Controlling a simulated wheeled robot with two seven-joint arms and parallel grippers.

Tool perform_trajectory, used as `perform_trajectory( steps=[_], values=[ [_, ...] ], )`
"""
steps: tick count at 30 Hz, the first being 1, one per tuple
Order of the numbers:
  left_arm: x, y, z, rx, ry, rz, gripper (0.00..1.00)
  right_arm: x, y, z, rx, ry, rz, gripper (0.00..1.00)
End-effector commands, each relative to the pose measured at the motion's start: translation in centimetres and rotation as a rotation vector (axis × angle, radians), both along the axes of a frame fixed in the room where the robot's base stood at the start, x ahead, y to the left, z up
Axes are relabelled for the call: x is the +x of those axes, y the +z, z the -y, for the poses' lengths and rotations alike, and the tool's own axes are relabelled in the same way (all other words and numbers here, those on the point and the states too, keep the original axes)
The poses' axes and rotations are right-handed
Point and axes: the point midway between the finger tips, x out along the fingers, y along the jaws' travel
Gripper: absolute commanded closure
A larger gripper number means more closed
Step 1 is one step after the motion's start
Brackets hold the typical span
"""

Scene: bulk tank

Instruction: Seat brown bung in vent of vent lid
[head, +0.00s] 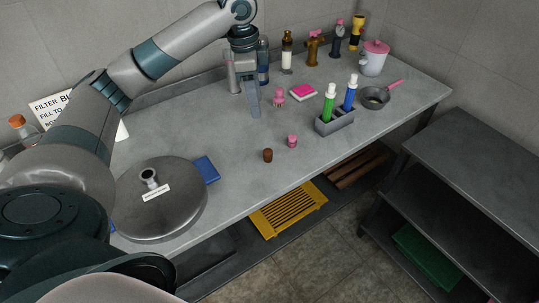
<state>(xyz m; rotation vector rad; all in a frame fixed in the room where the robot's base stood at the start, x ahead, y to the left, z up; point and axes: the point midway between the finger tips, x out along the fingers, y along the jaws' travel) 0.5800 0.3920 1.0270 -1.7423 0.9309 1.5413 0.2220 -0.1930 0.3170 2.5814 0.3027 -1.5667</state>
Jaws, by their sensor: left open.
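The brown bung (267,155) stands on the grey worktop near its front edge. The vent lid (180,208) is a large round grey metal disc with a small label, at the lower left. Its vent (149,177) is a short raised metal pipe with a dark opening, and nothing shows in it. My left gripper (252,105) is open and empty, pointing down over the back middle of the worktop, behind the bung and apart from it. My right gripper is not in view.
A pink bung-like piece (292,141) stands right of the brown one. A grey holder (335,123) carries green and blue bottles. A blue block (206,170) lies beside the lid. Several bottles line the back wall. The worktop (225,135) is clear between lid and gripper.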

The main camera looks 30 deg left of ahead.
Motion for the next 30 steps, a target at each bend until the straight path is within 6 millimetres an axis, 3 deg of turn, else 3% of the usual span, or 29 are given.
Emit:
perform_trajectory(
  steps=[8, 21, 30],
  values=[
    [0.1, -2.5, 0.3, -0.001, 0.001, -0.005, 0.55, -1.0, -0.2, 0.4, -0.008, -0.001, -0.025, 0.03],
    [0.6, -10.1, 1.2, 0.0, 0.001, -0.004, 0.55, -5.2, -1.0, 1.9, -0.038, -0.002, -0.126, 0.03],
    [0.8, -12.1, 1.3, 0.001, 0.0, -0.001, 0.55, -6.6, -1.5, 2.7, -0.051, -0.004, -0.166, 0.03]
  ],
)
